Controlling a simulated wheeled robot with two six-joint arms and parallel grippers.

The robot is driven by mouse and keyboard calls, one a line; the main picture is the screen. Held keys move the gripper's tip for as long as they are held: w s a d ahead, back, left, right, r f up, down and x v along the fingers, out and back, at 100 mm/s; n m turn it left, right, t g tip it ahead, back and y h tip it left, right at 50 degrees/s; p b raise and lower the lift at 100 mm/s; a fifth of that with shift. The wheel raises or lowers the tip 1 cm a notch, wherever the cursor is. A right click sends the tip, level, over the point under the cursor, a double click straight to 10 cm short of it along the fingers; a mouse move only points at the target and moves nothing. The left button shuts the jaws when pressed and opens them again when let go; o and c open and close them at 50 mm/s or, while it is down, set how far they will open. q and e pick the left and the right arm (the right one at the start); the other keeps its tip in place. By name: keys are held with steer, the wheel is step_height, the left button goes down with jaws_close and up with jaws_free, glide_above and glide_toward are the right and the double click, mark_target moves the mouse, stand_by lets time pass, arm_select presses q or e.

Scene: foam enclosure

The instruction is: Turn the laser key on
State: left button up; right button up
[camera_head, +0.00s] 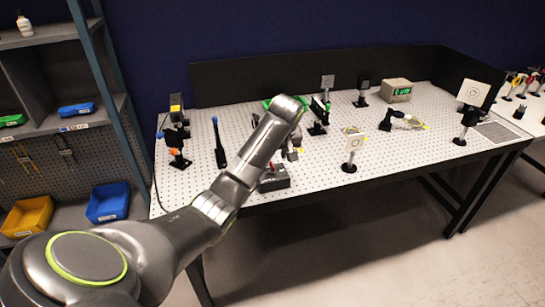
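My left arm reaches in from the lower left over the perforated table (350,180). Its wrist bends down at the far end, and my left gripper (289,152) is partly hidden behind the arm and small in the picture. I cannot tell whether its fingers are open or shut. A dark grey box (275,183) with a small red part on top stands at the table's front edge, just below and left of the gripper. It may carry the laser key, but no key can be made out. My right gripper is not in view.
Optical mounts stand around, including a white card on a post (353,146) and a larger panel (474,94) at the right. A box with a green display (397,90) sits at the back. Shelves with blue (108,203) and yellow bins stand left.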

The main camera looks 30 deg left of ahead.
arm_select(q)
step_height(320, 180, up, 5)
steer(key=w+n, duration=0.1)
steer(key=w, duration=0.1)
steer(key=p, duration=0.2)
glide_toward(272, 165)
steer(key=x, duration=0.7)
steer(key=shift+w+a+f, duration=0.1)
steer(key=shift+f, duration=0.1)
steer(key=shift+x, duration=0.9)
jaws_close()
